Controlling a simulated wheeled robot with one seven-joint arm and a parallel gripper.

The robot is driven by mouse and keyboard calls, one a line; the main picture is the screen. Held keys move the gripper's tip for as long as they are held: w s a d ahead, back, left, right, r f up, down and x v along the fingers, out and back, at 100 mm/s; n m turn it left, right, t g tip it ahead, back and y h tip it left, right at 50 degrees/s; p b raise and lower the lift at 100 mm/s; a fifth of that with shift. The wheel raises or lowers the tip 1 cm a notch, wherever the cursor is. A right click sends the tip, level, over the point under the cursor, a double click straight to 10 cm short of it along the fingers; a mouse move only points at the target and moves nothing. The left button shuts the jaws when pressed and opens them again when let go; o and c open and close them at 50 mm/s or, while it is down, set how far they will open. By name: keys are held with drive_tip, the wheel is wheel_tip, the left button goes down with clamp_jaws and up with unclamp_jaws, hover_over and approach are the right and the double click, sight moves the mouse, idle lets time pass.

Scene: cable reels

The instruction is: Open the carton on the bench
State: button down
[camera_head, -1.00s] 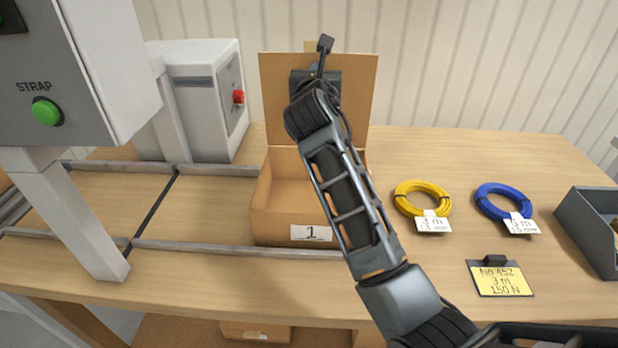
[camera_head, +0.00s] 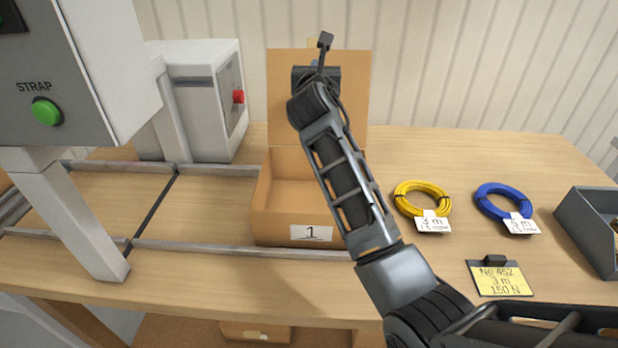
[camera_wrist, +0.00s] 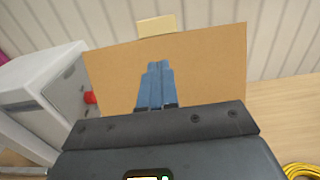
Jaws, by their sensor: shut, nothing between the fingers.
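The carton (camera_head: 285,226) stands on the bench, a brown box with a white label marked 1 on its front. Its lid (camera_head: 353,98) stands raised at the back, about upright, and its inside shows at the left, empty where I can see it. My arm hides part of the carton and lid. In the wrist view the lid (camera_wrist: 215,65) fills the middle, with a small pale tab (camera_wrist: 157,25) at its top edge. My gripper (camera_wrist: 156,66) has its blue fingers together, empty, in front of the lid. I cannot tell whether they touch it.
A strapping machine post with a green button (camera_head: 46,111) stands at the left, with a white machine (camera_head: 200,100) behind. Rails (camera_head: 215,247) run beside the carton. A yellow coil (camera_head: 405,204), a blue coil (camera_head: 488,206), a yellow card (camera_head: 498,279) and a grey bin (camera_head: 590,230) lie right.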

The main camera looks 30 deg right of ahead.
drive_tip(key=shift+s, duration=0.1)
drive_tip(key=s+a+r, duration=0.3)
drive_tip(key=s+a, duration=0.4)
drive_tip(key=s, duration=0.2)
drive_tip(key=shift+s, duration=0.25)
idle(0.7)
drive_tip(key=s+a+f+m+y, duration=0.4)
drive_tip(key=s+a+f+m, duration=0.1)
drive_tip(key=s+f, duration=0.6)
drive_tip(key=s+a+f+m+y, duration=0.4)
drive_tip(key=s+f+m, duration=0.1)
drive_tip(key=s+f, duration=0.65)
drive_tip(key=s+a+r+m+y, duration=0.1)
drive_tip(key=s+m, duration=0.8)
drive_tip(key=s, duration=0.4)
drive_tip(key=s+a+r+m+y+b, duration=0.1)
drive_tip(key=s+r+m, duration=0.1)
drive_tip(key=s+m, duration=0.7)
drive_tip(key=s, duration=0.4)
drive_tip(key=shift+s+a+m+y, duration=0.25)
drive_tip(key=shift+s+m+y, duration=0.05)
drive_tip(key=shift+s+m, duration=0.1)
